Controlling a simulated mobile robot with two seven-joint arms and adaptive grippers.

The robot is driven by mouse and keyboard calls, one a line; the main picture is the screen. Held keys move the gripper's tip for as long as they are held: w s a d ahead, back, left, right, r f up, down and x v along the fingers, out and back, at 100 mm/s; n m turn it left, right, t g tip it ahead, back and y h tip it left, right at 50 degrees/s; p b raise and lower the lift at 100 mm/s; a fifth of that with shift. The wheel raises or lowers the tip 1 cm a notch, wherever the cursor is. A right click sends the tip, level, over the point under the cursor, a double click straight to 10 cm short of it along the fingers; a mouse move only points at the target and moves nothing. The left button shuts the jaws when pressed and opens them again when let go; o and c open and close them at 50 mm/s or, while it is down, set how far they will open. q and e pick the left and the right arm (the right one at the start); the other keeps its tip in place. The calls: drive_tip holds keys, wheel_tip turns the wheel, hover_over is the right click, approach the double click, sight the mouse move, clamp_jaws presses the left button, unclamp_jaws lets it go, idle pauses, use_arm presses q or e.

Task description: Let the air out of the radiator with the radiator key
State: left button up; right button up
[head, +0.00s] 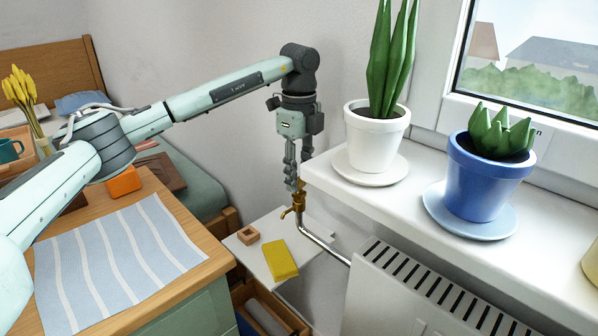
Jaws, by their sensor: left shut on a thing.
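The white radiator (400,300) stands under the window sill at the lower right. A pipe leads from it to a brass valve (298,203) with a small spout, beside the sill's left end. My left gripper (296,186) points straight down above the valve. Its fingers are shut on a small brass-coloured piece, which looks like the radiator key; the fingers hide most of it. The key appears to meet the top of the valve, but I cannot tell whether it is seated. My right gripper is not in view.
A white surface below the valve holds a yellow cloth or sponge (281,260) and a small brown block (248,235). Under it is an open drawer (290,318). White (373,140) and blue (485,180) plant pots stand on the sill (400,200), close right of my gripper.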

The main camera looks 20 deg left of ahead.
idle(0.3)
use_arm(q)
drive_tip(key=shift+n+p, duration=0.3)
drive_tip(key=shift+n, duration=0.9)
drive_tip(key=shift+n+p, duration=0.45)
drive_tip(key=shift+n, duration=0.65)
